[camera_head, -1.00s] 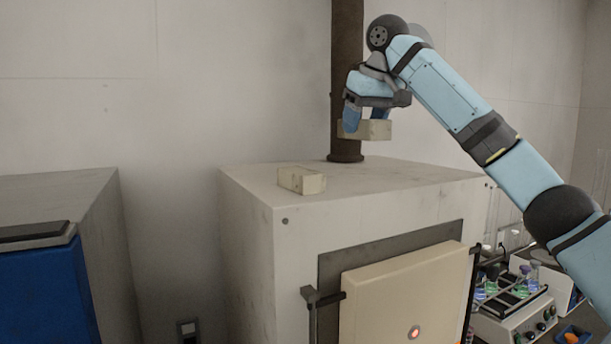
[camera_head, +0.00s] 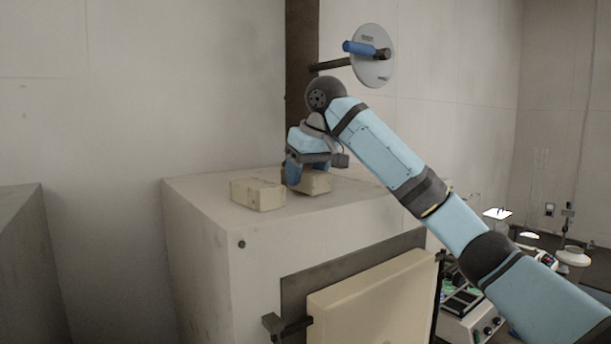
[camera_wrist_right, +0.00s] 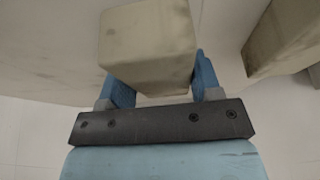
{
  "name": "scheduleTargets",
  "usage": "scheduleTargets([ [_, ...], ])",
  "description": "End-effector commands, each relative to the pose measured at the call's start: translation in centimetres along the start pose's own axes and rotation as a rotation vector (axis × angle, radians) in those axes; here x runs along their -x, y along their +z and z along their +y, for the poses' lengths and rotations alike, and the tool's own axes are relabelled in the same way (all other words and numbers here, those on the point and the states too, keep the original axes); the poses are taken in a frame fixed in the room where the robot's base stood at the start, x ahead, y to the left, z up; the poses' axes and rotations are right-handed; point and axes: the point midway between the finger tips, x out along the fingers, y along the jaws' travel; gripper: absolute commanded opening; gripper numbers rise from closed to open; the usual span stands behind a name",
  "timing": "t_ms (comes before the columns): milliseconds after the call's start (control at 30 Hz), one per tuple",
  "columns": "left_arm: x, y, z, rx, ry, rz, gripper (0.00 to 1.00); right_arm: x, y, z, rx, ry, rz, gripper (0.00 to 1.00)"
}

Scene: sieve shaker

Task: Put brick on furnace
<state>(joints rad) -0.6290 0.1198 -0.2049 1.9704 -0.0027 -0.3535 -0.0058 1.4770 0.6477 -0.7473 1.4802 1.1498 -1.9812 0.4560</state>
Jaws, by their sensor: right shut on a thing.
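My right gripper (camera_head: 294,173) is shut on a cream brick (camera_head: 315,182) at the top of the furnace (camera_head: 200,236). The brick is at or just above the furnace top; I cannot tell whether it touches. In the right wrist view the held brick (camera_wrist_right: 150,45) sits between the two blue fingers (camera_wrist_right: 160,85). A second cream brick (camera_head: 258,194) lies on the furnace top, just left of the held one. It also shows at the upper right of the right wrist view (camera_wrist_right: 285,38). My left gripper is not in view.
A dark flue pipe (camera_head: 301,70) rises behind the gripper. A round white disc with a blue handle (camera_head: 372,55) sits behind my right arm. The furnace top right of the held brick is clear. Lab equipment (camera_head: 470,310) stands at the lower right.

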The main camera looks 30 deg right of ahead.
Motion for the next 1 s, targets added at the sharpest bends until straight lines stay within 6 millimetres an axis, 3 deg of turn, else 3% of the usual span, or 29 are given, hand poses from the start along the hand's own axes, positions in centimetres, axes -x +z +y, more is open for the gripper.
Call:
scheduleTargets([
  [467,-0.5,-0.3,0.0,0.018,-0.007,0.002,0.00,-0.9,0.4,0.0,-0.001,-0.001,0.002,0.20],
  [500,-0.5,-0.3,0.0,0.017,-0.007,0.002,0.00,-0.9,0.4,0.0,-0.001,0.000,0.002,0.68],
  [567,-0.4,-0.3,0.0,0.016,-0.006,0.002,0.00,-0.9,0.4,0.0,-0.001,0.000,0.002,0.81],
  [867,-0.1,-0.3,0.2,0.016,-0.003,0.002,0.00,-0.8,0.4,0.0,-0.001,0.000,0.002,0.84],
  [1000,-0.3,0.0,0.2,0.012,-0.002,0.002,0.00,0.2,0.3,0.0,-0.001,0.000,0.004,0.84],
])
